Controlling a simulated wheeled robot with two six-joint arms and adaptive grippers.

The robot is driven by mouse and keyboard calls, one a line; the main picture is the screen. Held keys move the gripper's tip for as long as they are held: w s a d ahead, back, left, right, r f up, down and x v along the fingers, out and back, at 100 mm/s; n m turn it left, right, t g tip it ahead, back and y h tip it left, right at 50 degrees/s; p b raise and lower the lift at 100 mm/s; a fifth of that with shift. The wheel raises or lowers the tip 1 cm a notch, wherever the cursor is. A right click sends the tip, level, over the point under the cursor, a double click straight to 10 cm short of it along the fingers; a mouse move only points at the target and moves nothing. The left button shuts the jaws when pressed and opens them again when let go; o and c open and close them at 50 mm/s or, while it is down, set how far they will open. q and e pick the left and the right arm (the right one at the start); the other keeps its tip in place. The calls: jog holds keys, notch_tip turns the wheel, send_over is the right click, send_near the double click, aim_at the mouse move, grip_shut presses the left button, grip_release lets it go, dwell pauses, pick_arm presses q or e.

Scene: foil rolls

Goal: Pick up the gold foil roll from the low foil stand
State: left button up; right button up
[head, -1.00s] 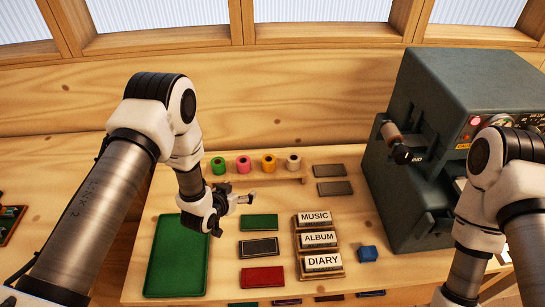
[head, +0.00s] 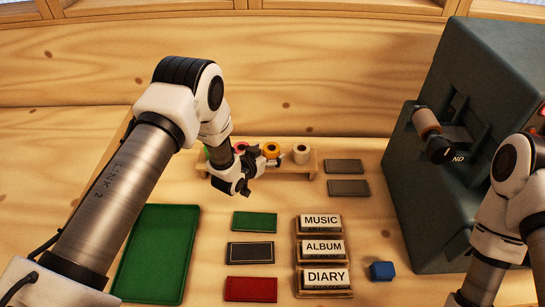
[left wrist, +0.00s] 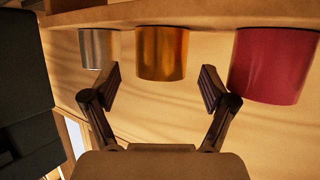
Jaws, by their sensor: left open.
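The gold foil roll (head: 271,149) stands on the low wooden foil stand (head: 313,168) at the back of the table, between a pink roll (head: 241,147) and a silver roll (head: 301,153). In the left wrist view the gold roll (left wrist: 162,53) is centred just beyond the fingertips. My left gripper (head: 266,163) is in front of the stand, covering part of it. In the left wrist view my left gripper (left wrist: 160,85) is open and empty, its fingers spread to either side of the gold roll's line and apart from it. My right gripper is out of view.
A green roll (head: 207,153) is partly hidden behind my left arm. A dark machine (head: 440,190) stands at the right. Foil plates (head: 255,222), a green tray (head: 155,255), labelled blocks (head: 322,248) and a blue cube (head: 382,271) lie in front. Two grey plates (head: 345,166) lie right of the stand.

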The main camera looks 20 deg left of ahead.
aim_at(268, 152)
pick_arm(q)
jog(key=shift+b+x, duration=0.6)
jog(key=shift+x, duration=0.9)
jog(key=shift+r, duration=0.15)
jog(key=c, duration=1.4)
jog(key=shift+o, duration=0.2)
